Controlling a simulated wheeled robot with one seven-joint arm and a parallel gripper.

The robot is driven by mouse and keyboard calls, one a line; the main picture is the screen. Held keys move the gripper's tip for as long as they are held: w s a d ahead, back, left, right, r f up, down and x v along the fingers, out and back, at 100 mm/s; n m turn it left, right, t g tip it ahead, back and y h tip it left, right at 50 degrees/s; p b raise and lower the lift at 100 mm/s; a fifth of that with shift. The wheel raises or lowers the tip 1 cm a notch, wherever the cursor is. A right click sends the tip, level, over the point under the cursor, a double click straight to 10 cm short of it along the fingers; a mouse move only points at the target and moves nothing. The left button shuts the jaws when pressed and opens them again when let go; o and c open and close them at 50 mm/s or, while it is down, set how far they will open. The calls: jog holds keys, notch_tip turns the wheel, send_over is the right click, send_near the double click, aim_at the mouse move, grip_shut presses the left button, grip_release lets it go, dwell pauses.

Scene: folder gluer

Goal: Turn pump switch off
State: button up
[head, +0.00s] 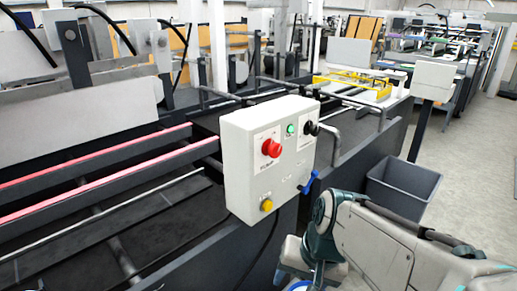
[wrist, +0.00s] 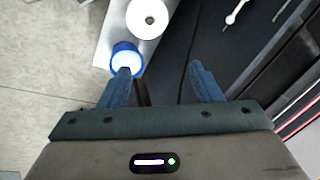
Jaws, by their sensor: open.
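A white control box (head: 268,158) stands at the machine's side in the head view. Its front carries a red knob (head: 271,148), a green light (head: 291,129), a black knob (head: 311,128) and a yellow button (head: 266,205). A blue lever-like part (head: 308,183) sits at its lower right. The labels are too small to read, so I cannot tell which control is the pump switch. My gripper (wrist: 158,70) is open and empty in the wrist view, pointing away from the box's controls, none of which show there. The head view does not show my fingers clearly.
A blue-rimmed round item (wrist: 125,58) is close to the left finger, with a white disc (wrist: 147,18) beyond it. Red rails (head: 110,172) run left of the box. A grey bin (head: 402,188) stands to its right. The floor (head: 470,150) at right is free.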

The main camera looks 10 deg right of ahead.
jog(key=w+a+r+m+t+y, duration=0.15)
jog(key=w+m+y, duration=0.3)
jog(key=m, duration=0.45)
jog(key=m+t+y+b, duration=0.2)
jog(key=m+t+y, duration=0.2)
jog(key=m+t, duration=0.9)
send_near(278, 150)
jog(key=w+a, duration=0.1)
jog(key=w, duration=0.1)
jog(key=w+a+r+m+g+p, duration=0.1)
jog(key=w+a, duration=0.1)
jog(key=w+a+m+g, duration=0.1)
jog(key=w, duration=0.2)
jog(key=shift+a+r, duration=0.25)
jog(key=shift+a, duration=0.05)
jog(key=c, duration=1)
